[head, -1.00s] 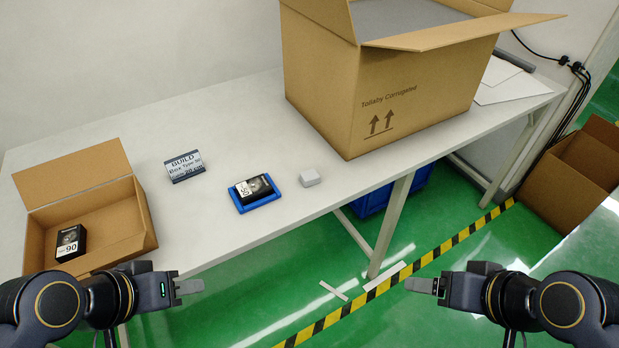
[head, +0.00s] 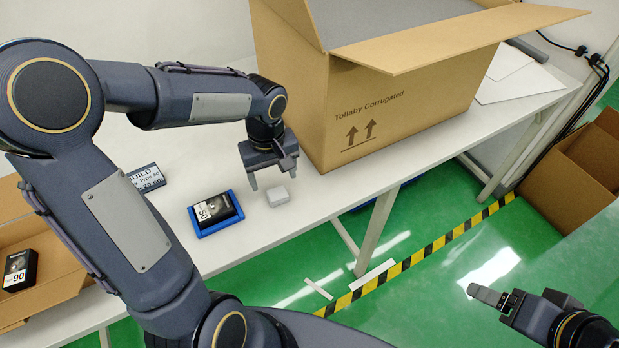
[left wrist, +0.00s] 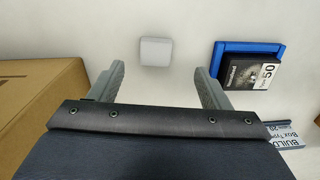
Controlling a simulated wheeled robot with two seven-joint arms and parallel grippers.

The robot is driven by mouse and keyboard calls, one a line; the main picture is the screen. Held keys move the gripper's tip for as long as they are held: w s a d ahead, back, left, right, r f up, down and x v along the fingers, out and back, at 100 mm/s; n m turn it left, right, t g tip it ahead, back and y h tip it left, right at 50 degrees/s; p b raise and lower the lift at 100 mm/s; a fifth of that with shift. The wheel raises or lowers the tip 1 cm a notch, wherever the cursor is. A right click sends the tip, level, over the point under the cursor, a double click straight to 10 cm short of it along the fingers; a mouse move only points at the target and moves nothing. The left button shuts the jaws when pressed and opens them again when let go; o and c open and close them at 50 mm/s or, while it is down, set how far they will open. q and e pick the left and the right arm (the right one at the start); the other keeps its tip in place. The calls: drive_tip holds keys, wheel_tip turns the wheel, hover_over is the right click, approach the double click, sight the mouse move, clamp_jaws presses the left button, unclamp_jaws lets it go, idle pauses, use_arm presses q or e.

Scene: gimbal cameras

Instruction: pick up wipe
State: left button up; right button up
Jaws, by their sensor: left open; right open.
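The wipe appears to be the small light grey block (head: 278,196) on the white table, right of the blue tray. It also shows in the left wrist view (left wrist: 155,51), ahead of and between the two fingers. My left gripper (head: 270,178) is open, pointing down just above and behind the block, and holds nothing. In the left wrist view the left gripper (left wrist: 160,85) has its fingers spread wide, apart from the block. My right gripper (head: 490,297) is at the lower right, away from the table, open and empty.
A blue tray (head: 211,231) holding a black box (head: 215,209) lies left of the block. A large cardboard box (head: 318,110) stands close on the right. A sign (head: 150,179) and a small open carton (head: 63,285) are further left, partly behind my left arm.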

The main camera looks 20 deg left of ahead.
sight(278, 193)
use_arm(q)
drive_tip(key=shift+w+d+f, duration=0.1)
drive_tip(key=shift+w+f, duration=0.1)
drive_tip(key=shift+f, duration=0.2)
drive_tip(key=f, duration=0.7)
drive_tip(key=shift+w+p, duration=0.3)
drive_tip(key=shift+p, duration=0.05)
drive_tip(key=c, duration=1.1)
drive_tip(key=shift+o, duration=0.2)
drive_tip(key=shift+r, duration=0.1)
